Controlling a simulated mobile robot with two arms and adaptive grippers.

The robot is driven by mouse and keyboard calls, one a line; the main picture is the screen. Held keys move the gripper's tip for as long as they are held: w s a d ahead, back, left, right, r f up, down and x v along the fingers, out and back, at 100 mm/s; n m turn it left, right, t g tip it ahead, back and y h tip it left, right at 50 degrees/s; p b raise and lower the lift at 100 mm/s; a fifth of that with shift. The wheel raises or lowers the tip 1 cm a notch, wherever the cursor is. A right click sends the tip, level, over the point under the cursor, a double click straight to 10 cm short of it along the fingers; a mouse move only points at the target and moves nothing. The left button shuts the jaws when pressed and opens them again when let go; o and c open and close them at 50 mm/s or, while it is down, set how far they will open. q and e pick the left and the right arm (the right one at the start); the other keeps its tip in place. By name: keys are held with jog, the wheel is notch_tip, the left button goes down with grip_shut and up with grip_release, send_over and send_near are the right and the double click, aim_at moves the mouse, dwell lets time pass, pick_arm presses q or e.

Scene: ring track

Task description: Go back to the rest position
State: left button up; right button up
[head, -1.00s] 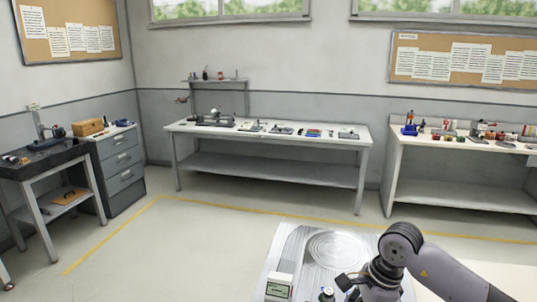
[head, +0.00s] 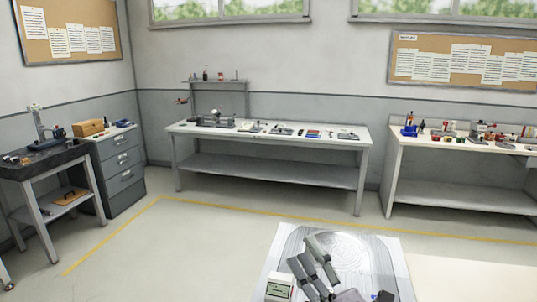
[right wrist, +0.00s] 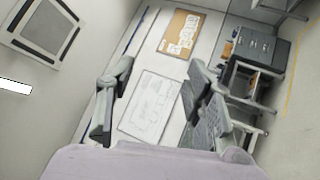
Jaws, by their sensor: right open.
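My right gripper (head: 309,253) shows at the bottom middle of the head view, over a silver-grey plate with ring marks (head: 375,252). Its two dark fingers point up the picture and stand apart, with nothing seen between them. In the right wrist view my right gripper (right wrist: 160,75) is also open and empty, with the wall and its boards beyond the fingers. My left gripper is not in view.
A small white device with a display (head: 280,285) is at the plate's left front. A long bench (head: 270,171) stands by the back wall, another bench (head: 460,198) at the right, drawers (head: 122,165) at the left. The floor between is clear.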

jog(key=d+f+m+g+h, duration=0.2)
jog(key=d+f+m+h, duration=0.65)
jog(key=m, duration=0.25)
jog(key=s+d+f+m+g+h, duration=0.1)
jog(key=s+f+m+g, duration=0.1)
jog(key=f, duration=0.4)
jog(key=s+d+f+m+g+h, duration=0.1)
jog(key=s+d+f+m+g, duration=0.1)
jog(key=s+f+m+g, duration=0.1)
jog(key=s+d+f+m+g+h, duration=0.1)
jog(key=s+d+f+m+g, duration=0.1)
jog(key=s+f, duration=0.6)
jog(key=shift+d+f+m+g+h, duration=0.15)
jog(key=shift+f+m+g+h, duration=0.2)
jog(key=shift+g, duration=0.55)
jog(key=s+f+m+g+y, duration=0.15)
jog(key=s+f+g, duration=0.35)
jog(key=s, duration=0.7)
notch_tip(320, 180, down, 28)
jog(key=s+g, duration=0.2)
jog(key=s, duration=0.1)
jog(key=s+d+f+g, duration=0.1)
jog(key=s+d+f, duration=0.1)
jog(key=s+f, duration=1.2)
jog(key=shift+s+f, duration=0.4)
jog(key=shift+s, duration=0.5)
jog(key=shift+d, duration=0.1)
